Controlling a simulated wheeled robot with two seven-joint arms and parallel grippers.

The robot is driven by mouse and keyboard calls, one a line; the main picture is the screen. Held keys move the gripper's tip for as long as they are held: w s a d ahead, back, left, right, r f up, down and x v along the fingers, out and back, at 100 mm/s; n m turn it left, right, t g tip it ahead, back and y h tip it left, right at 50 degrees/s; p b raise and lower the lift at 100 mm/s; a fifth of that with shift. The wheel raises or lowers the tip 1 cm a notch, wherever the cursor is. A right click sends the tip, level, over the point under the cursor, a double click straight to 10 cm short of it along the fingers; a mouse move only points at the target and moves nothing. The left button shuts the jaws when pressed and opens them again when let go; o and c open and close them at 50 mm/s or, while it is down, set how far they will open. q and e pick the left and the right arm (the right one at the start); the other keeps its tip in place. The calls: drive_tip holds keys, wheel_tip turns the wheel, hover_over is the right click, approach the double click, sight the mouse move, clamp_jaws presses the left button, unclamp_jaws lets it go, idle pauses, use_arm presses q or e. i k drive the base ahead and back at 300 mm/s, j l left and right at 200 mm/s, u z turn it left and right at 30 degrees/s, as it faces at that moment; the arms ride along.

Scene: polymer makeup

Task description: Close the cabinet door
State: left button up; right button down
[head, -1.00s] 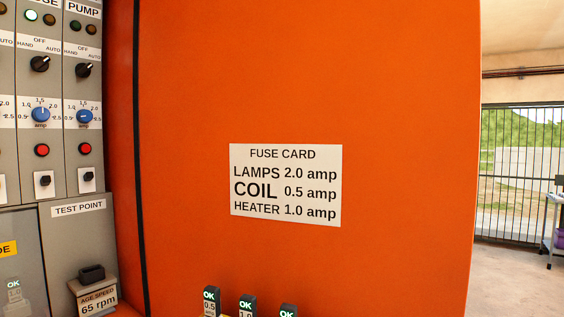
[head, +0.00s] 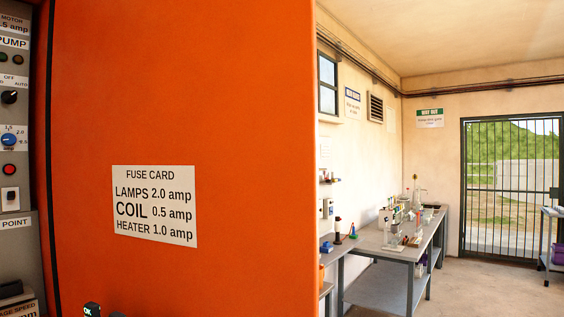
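The orange cabinet door (head: 200,100) stands open and fills the left half of the head view. Its inner face carries a white fuse card (head: 155,206). A dark vertical strip (head: 50,150) runs along its left side, next to the grey control panel (head: 14,130) of the cabinet. The door's free edge is at the right, near the middle of the view. Neither of my grippers is in view.
Right of the door, a grey workbench (head: 390,252) with bottles and glassware stands along the wall. A barred gate (head: 512,190) is at the back right, with a small shelf cart (head: 552,240) beside it. The floor (head: 480,290) in front of the gate is clear.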

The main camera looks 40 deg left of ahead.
sight(184, 143)
drive_tip(key=i+l+z, duration=0.55)
drive_tip(key=i+u, duration=0.2)
drive_tip(key=u, duration=0.2)
drive_tip(key=i+u, duration=0.25)
drive_tip(key=u, duration=0.15)
drive_tip(key=i+l+u, duration=0.1)
drive_tip(key=u, duration=0.3)
drive_tip(key=i+u, duration=0.15)
drive_tip(key=u, duration=0.35)
drive_tip(key=i+u, duration=0.2)
drive_tip(key=u, duration=0.25)
drive_tip(key=i+l+u, duration=0.1)
drive_tip(key=u, duration=0.4)
drive_tip(key=i+l+u, duration=0.15)
drive_tip(key=u, duration=0.35)
drive_tip(key=i+l+u, duration=0.1)
drive_tip(key=u, duration=0.4)
drive_tip(key=l, duration=0.1)
